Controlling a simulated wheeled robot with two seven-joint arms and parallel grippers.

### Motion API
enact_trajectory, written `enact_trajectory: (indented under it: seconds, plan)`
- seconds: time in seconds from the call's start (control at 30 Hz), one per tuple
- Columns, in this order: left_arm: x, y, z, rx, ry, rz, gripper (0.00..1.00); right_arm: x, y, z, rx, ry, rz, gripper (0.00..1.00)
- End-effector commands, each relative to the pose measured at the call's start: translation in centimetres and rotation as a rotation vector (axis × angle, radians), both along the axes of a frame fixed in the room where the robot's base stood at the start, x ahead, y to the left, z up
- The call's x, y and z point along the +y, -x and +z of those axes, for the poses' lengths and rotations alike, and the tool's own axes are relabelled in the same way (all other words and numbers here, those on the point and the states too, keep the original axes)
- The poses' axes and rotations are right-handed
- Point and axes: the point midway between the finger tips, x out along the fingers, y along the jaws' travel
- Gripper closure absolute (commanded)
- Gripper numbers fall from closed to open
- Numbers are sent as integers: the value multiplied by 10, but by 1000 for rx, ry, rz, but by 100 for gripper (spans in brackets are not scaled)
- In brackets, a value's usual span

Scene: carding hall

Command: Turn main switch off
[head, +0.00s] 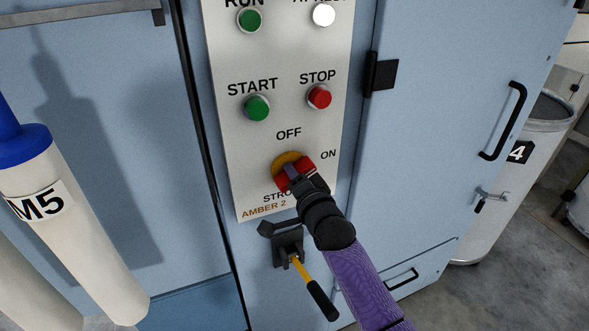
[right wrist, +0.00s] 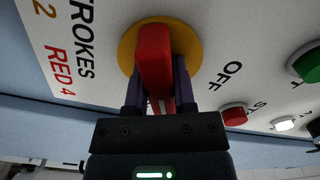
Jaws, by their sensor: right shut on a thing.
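The main switch is a red handle (right wrist: 154,55) on a round yellow plate (right wrist: 190,37), set in a pale panel. In the head view the yellow plate (head: 287,159) shows below the word OFF, with ON to its upper right. My right gripper (head: 296,176) covers much of the handle there. In the right wrist view my right gripper (right wrist: 160,95) has its two purple fingers on either side of the red handle, shut on it. I cannot tell clearly whether the handle points to OFF or ON. My left gripper is not in view.
Above the switch are a green START button (head: 257,108), a red STOP button (head: 319,97), a green lamp (head: 250,19) and a white lamp (head: 324,14). A yellow-and-black lever (head: 313,289) hangs below the panel. A door handle (head: 506,122) juts out at right.

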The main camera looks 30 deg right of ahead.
Motion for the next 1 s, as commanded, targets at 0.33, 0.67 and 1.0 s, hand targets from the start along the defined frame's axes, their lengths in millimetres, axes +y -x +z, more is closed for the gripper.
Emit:
enact_trajectory:
  seconds: [0.33,0.67,1.0]
  plan:
    - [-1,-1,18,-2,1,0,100,0,0,1,21,326,1,100]
    - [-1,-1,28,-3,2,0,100,0,0,0,41,638,1,100]
    - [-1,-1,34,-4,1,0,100,0,0,-1,56,907,3,100]
